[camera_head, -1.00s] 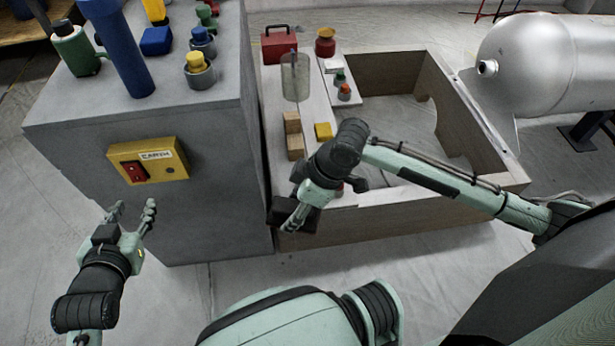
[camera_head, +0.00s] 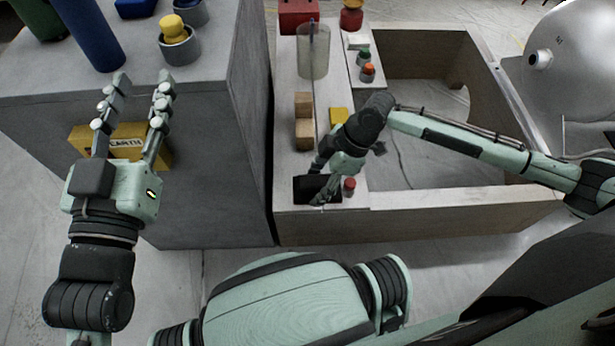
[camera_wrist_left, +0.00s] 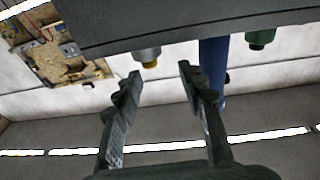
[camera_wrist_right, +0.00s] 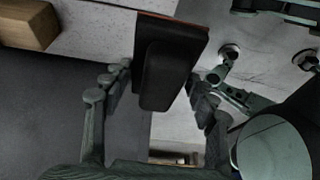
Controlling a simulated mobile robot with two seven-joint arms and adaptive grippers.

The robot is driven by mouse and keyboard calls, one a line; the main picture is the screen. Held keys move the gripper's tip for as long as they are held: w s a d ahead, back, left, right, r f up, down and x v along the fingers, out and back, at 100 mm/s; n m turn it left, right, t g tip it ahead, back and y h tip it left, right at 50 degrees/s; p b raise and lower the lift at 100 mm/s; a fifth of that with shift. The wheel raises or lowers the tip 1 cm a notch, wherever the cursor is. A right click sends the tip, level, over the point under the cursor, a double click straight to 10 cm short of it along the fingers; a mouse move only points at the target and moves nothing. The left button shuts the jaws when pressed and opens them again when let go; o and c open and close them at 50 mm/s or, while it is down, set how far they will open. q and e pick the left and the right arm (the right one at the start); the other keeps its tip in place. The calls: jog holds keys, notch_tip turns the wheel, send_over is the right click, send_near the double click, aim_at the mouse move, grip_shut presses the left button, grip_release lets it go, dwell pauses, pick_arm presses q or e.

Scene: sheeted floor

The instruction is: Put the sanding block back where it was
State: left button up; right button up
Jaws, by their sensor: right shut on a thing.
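The sanding block (camera_head: 312,188) is a black block with a thin reddish-brown face, seen in the right wrist view (camera_wrist_right: 168,62). My right gripper (camera_head: 326,188) is shut on it, with one finger on either side. It is at the near end of the pale worktop (camera_head: 296,170), beside a small red-capped item (camera_head: 349,186). I cannot tell whether the block touches the surface.
Wooden blocks (camera_head: 304,133), a yellow block (camera_head: 339,116) and a clear cylinder (camera_head: 313,50) stand farther back on the worktop. A wooden-walled opening (camera_head: 470,200) lies to the right, with a silver tank (camera_head: 580,60) beyond. The grey cabinet (camera_head: 215,180) stands close on the left.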

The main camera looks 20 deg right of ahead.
jog(key=w+f, duration=0.1)
jog(key=w, duration=0.1)
jog(key=w+f+b, duration=0.1)
jog(key=w, duration=0.1)
jog(key=w+f, duration=0.2)
jog(key=shift+w+a+b, duration=0.15)
jog(key=shift+w+b, duration=0.2)
notch_tip(320, 180, down, 3)
jog(key=shift+f+b, duration=0.1)
jog(key=shift+b, duration=0.45)
jog(key=shift+w+f, duration=0.1)
jog(key=shift+f, duration=0.3)
pick_arm(q)
jog(key=s+r+t+h, duration=0.2)
jog(key=s+r+t, duration=0.1)
jog(key=r+t, duration=0.3)
notch_tip(320, 180, up, 2)
jog(key=shift+s+a+r, duration=0.15)
jog(key=shift+a+r, duration=0.05)
jog(key=shift+a, duration=0.1)
pick_arm(e)
jog(key=shift+f, duration=0.2)
jog(key=o, duration=1.1)
pick_arm(q)
jog(key=shift+r, duration=0.1)
pick_arm(e)
jog(key=shift+r, duration=0.15)
